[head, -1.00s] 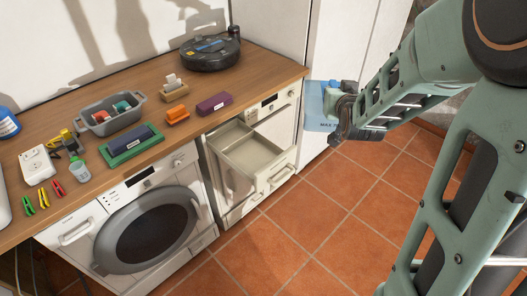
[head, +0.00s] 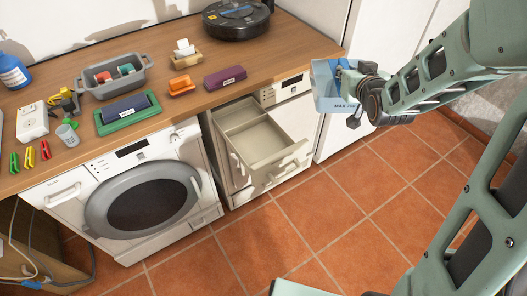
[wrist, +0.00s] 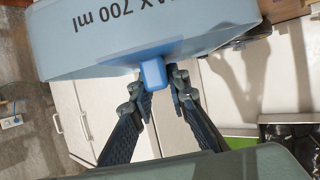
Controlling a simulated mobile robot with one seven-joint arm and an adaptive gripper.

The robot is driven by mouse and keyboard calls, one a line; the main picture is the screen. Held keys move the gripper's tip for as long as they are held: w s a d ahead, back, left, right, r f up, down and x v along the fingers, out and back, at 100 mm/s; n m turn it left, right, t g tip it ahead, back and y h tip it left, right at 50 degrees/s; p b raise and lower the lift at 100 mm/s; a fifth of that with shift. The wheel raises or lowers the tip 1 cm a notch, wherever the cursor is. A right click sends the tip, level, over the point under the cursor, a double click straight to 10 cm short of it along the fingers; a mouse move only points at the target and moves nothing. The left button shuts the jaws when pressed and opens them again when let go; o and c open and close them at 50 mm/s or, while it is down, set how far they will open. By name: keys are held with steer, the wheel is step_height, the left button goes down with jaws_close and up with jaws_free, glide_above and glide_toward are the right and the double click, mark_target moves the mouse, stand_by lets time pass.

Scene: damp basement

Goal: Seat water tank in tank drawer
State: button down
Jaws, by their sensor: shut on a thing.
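The water tank (head: 329,91) is a light blue translucent box marked "MAX 700 ml". It fills the top of the wrist view (wrist: 120,35). My gripper (head: 362,100) is shut on the tank's blue grip tab (wrist: 154,73), with a finger on each side of it. The tank is held in the air, right of and above the open tank drawer (head: 283,172). The drawer is pulled out of the white appliance under the worktop. It is a beige tray with a divider, and its visible inside looks empty. The tank's far side is hidden.
A wooden worktop (head: 178,75) runs above the drawer and carries a robot vacuum (head: 237,18), a grey basket (head: 113,78), a green tray (head: 103,122) and small items. A white washing machine (head: 100,200) stands left of the drawer. The tiled floor (head: 330,215) in front is clear.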

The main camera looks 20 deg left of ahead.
steer(key=s+a+f+n+g+y+b, duration=0.2)
steer(key=s+a+f+n+y+b, duration=0.15)
steer(key=a+f, duration=0.45)
steer(key=s+a+f+n+g+y+b, duration=0.2)
steer(key=s+a+f+n+y+b, duration=0.15)
steer(key=a, duration=0.85)
steer(key=shift+m, duration=0.3)
steer(key=shift+s+a+f+b, duration=0.2)
steer(key=shift+f+b, duration=0.6)
steer(key=shift+f, duration=1.95)
steer(key=shift+s+a+f+b, duration=0.15)
steer(key=shift+f+b, duration=0.65)
steer(key=shift+f, duration=1.9)
steer(key=shift+w, duration=0.1)
steer(key=shift+f, duration=0.2)
steer(key=c, duration=1.8)
jaws_free()
steer(key=shift+c, duration=0.2)
